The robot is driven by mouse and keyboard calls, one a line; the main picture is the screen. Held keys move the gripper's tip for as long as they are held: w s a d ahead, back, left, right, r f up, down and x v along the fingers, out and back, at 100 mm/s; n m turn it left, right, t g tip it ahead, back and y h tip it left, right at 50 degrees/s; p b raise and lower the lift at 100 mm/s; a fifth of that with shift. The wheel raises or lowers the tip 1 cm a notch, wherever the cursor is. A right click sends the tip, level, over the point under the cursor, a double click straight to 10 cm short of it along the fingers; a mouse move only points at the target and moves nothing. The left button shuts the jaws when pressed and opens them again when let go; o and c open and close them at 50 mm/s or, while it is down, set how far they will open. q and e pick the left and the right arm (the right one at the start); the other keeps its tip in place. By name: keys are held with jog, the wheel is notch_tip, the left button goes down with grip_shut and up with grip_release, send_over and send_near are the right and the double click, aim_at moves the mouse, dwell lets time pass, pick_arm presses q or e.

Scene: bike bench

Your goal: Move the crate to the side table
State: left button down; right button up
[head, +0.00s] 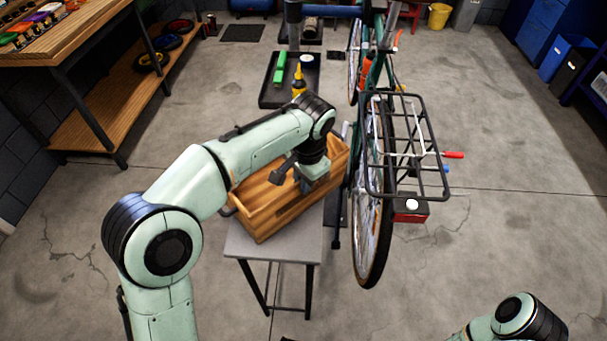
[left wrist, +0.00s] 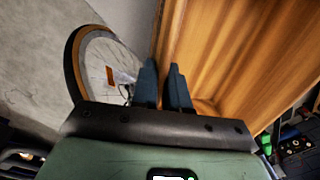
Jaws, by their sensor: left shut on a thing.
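The wooden crate (head: 291,208) is at the small grey side table (head: 294,246), left of the bicycle. It lies at an angle to the tabletop, its far end reaching past the table toward the rear wheel. I cannot tell whether it rests on the top or hangs just above it. My left gripper (head: 309,190) points down at the crate and is shut on its wall. In the left wrist view the two dark fingertips (left wrist: 163,82) are close together at the edge of the wooden wall (left wrist: 235,45). My right gripper is out of view; only part of that arm shows.
The bicycle (head: 372,235) stands close to the crate's right side, with a black rear rack (head: 407,195). A black tray (head: 270,95) with a green item and a yellow bottle is behind the crate. A wooden workbench (head: 75,115) is at left. Open floor lies in front and right.

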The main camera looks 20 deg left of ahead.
pick_arm(q)
jog(key=c, duration=1.1)
grip_release()
jog(key=r+p, duration=0.1)
jog(key=r, duration=0.3)
jog(key=r+p, duration=0.1)
jog(key=r, duration=0.3)
jog(key=d+r+p, duration=0.1)
jog(key=r, duration=0.3)
jog(key=shift+s, duration=0.35)
